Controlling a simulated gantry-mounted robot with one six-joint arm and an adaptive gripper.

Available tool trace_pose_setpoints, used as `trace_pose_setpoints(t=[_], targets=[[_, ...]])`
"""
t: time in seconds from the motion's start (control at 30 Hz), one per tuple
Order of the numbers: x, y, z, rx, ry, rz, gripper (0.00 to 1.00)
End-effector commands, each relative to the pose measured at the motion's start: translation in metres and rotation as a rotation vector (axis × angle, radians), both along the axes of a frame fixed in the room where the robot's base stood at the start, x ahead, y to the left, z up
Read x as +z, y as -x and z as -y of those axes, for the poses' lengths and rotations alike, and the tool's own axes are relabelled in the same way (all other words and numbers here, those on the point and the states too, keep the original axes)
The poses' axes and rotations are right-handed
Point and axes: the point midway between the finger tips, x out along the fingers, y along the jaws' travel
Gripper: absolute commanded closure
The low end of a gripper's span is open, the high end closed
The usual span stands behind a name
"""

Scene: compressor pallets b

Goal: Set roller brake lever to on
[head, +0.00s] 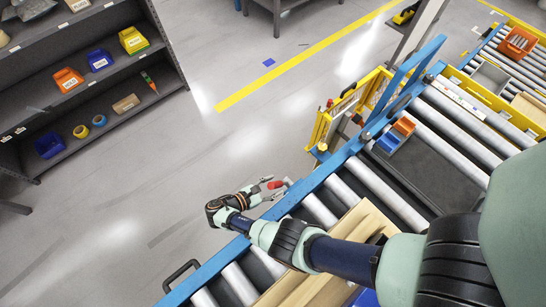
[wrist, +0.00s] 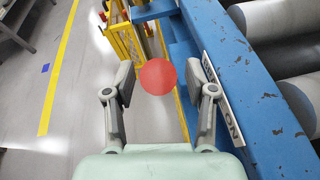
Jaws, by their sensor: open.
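The roller brake lever shows as a round red knob (wrist: 158,77) in the wrist view, beside the blue conveyor rail (wrist: 255,85). My gripper (wrist: 167,88) is open, with one finger to each side of the knob in the picture. I cannot tell whether a finger touches it. A white label (wrist: 222,98) on the rail ends in "ON"; the right finger hides part of it. In the head view the red knob (head: 275,184) shows at my gripper, just outside the rail. The lever's shaft is hidden.
Conveyor rollers (head: 385,190) lie inside the rail, with a wooden pallet (head: 372,222) on them. A yellow frame (head: 322,130) stands farther along the rail. A black handle (head: 180,272) sticks out at the near end. The floor left of the rail is clear up to the dark shelf (head: 95,75).

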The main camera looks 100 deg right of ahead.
Motion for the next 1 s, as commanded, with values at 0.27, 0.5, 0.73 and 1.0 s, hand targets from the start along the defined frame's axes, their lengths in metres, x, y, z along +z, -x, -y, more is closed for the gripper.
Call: trace_pose_setpoints(t=[0.27, 0.5, 0.73, 1.0], targets=[[0.021, -0.053, -0.023, 0.006, 0.001, 0.002, 0.44], [0.037, -0.092, -0.041, 0.004, -0.001, 0.001, 0.44], [0.040, -0.100, -0.045, 0.001, 0.000, 0.001, 0.44], [0.040, -0.099, -0.045, 0.001, 0.000, 0.001, 0.44]])
